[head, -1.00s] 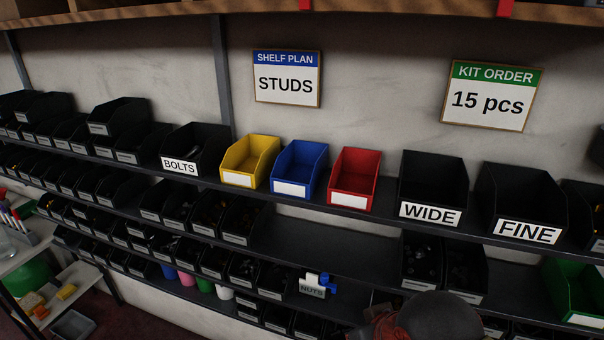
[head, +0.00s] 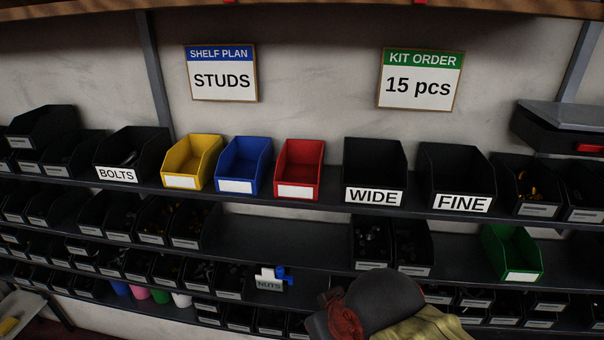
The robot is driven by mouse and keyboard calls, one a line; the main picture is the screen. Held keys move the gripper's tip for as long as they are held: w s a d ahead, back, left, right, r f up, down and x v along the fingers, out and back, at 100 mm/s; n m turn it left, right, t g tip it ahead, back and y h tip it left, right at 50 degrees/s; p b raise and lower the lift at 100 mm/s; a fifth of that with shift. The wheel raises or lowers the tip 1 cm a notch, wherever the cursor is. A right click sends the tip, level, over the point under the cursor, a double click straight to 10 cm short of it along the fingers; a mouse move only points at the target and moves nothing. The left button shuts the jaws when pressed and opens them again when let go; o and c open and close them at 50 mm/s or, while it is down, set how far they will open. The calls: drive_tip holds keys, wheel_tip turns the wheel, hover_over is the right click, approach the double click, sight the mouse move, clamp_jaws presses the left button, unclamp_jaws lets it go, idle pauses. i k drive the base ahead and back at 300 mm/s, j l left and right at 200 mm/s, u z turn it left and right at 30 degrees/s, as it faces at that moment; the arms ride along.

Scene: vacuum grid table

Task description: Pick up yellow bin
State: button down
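The yellow bin (head: 190,163) stands on the upper shelf, between the black BOLTS bin (head: 131,155) and the blue bin (head: 243,166). It is upright with an open top and a blank white label on its front. It looks empty, though its floor is only partly visible. My gripper is not in view.
The red bin (head: 299,170) stands right of the blue one, then the black WIDE (head: 374,172) and FINE (head: 455,177) bins. A green bin (head: 511,253) is on the shelf below. A dark rounded object with red and khaki parts (head: 378,303) fills the bottom centre.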

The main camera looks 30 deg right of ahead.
sight(190, 164)
drive_tip(key=j+z, duration=0.15)
drive_tip(key=j, duration=0.35)
drive_tip(key=k+j+z, duration=0.1)
drive_tip(key=j, duration=0.35)
drive_tip(key=k+j+z, duration=0.15)
drive_tip(key=j, duration=0.3)
drive_tip(key=k+j+z, duration=0.15)
drive_tip(key=j, duration=0.35)
drive_tip(key=i, duration=0.05)
